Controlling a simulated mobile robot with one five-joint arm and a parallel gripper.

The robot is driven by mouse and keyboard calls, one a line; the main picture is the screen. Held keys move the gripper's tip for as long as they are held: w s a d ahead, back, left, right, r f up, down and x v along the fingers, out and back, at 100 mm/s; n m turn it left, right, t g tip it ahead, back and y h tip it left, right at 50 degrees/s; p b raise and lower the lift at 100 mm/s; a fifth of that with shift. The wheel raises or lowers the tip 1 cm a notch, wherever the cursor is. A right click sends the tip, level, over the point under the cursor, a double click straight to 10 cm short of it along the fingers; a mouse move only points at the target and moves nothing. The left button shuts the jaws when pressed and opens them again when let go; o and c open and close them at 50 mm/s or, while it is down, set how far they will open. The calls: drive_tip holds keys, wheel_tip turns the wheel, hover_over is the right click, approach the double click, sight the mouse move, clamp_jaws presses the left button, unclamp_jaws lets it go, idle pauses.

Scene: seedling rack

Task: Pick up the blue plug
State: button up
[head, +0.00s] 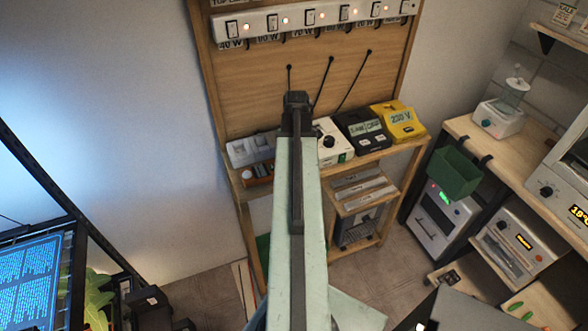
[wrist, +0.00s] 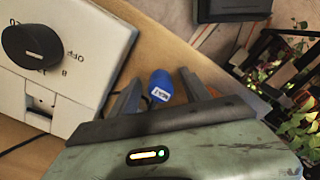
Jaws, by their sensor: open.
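The blue plug (wrist: 161,85) shows in the wrist view, with a small white label on its near side. It lies on the wooden shelf, close to the shelf's edge. My gripper (wrist: 158,79) is open, and the plug shows between its two dark fingers. I cannot tell whether either finger touches the plug. In the head view my arm reaches up to the wooden rack and hides the plug.
A white box with a black knob (wrist: 32,45) stands left of my gripper in the wrist view. In the head view, a black meter (head: 362,130) and a yellow meter (head: 399,121) stand on the shelf to the right. A grey tray (head: 240,153) is on the left.

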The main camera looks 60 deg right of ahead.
drive_tip(key=shift+r, duration=0.1)
clamp_jaws()
wheel_tip(320, 180, up, 10)
drive_tip(key=p, duration=1)
drive_tip(key=shift+r, duration=0.15)
drive_tip(key=shift+w+r+p, duration=0.1)
drive_tip(key=shift+r+p, duration=0.1)
drive_tip(key=shift+p, duration=0.2)
drive_tip(key=shift+f, duration=0.15)
drive_tip(key=shift+w+a, duration=0.1)
